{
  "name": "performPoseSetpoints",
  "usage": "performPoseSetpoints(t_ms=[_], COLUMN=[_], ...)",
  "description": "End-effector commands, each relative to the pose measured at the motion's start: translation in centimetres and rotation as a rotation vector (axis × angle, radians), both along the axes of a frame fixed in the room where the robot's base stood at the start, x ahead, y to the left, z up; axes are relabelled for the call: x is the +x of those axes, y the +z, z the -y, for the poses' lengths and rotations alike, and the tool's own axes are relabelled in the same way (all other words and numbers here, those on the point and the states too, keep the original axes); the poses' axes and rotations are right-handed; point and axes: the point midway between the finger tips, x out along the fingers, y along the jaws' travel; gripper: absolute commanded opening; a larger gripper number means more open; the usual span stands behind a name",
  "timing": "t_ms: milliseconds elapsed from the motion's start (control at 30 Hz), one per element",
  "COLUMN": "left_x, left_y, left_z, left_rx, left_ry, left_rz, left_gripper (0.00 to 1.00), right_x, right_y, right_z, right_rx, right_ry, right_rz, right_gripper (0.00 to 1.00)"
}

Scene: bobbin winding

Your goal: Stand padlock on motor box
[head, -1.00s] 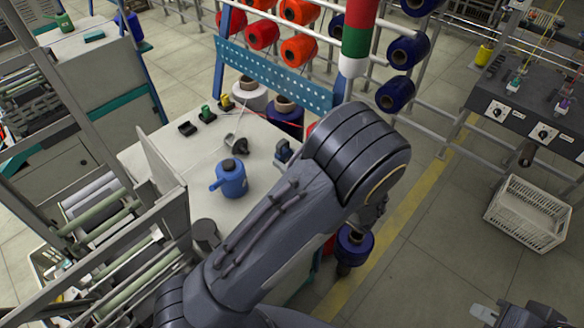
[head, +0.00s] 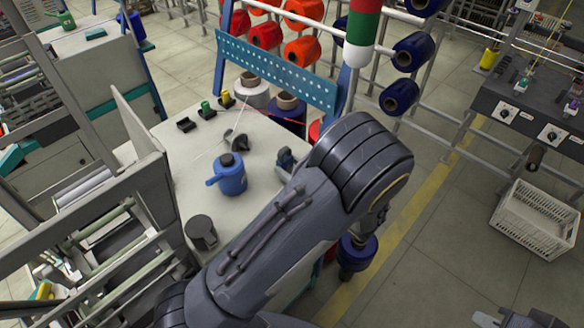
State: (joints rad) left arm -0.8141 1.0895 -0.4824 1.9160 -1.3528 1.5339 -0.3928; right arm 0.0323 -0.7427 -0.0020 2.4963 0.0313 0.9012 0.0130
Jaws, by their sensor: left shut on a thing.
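My left arm crosses the middle of the head view. Its gripper (head: 376,216) points down beyond the wrist and is mostly hidden behind it. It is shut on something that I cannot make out. A dark grey box with knobs and thread bobbins (head: 528,120), perhaps the motor box, stands at the upper right, well apart from the left gripper. I cannot pick out the padlock. My right gripper (head: 497,316) shows only partly at the lower right edge; its opening is unclear.
A pale table (head: 185,165) carries a blue can (head: 230,177), a dark cup (head: 201,232) and small tools. A rack of red and blue spools (head: 400,95) stands behind. A white crate (head: 535,222) sits on the floor at right. Open floor lies between rack and crate.

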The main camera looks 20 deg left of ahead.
Motion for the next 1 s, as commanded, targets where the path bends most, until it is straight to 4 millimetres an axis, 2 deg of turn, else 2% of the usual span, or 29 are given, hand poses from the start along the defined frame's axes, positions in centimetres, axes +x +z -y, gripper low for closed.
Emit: performPoseSetpoints(t_ms=[67, 100, 267, 567, 700, 767, 1000], left_x=[-0.1, -0.1, -0.1, -0.2, -0.2, -0.5, -2.2], left_y=[-0.4, -0.5, -0.6, -0.6, 1.1, 0.3, 0.4], left_z=[0.0, 0.0, 0.0, 0.0, 0.1, 1.3, 6.5], left_rx=[-0.007, -0.008, -0.010, -0.012, -0.013, -0.012, -0.009], left_ry=[0.000, -0.001, -0.001, 0.000, -0.001, -0.006, -0.006], left_rz=[-0.004, -0.004, -0.006, -0.008, -0.007, -0.005, -0.002], left_gripper=[0.10, 0.39, 0.59, 0.59, 0.59, 0.59, 0.59], right_x=[0.0, 0.0, 0.0, 0.0, 0.0, 0.0, 0.0], right_y=[-0.1, -0.1, -0.1, 0.0, 1.1, 0.1, -1.3], right_z=[0.0, 0.0, 0.0, 0.0, 0.0, 0.0, 0.0], right_rx=[0.000, 0.000, 0.000, 0.000, 0.000, 0.000, 0.000], right_ry=[0.000, 0.000, 0.000, 0.000, 0.000, 0.000, 0.000], right_rz=[0.000, 0.000, 0.000, 0.000, 0.000, 0.001, 0.000], right_gripper=[0.00, 0.00, 0.00, 0.00, 0.00, 0.00, 0.00])
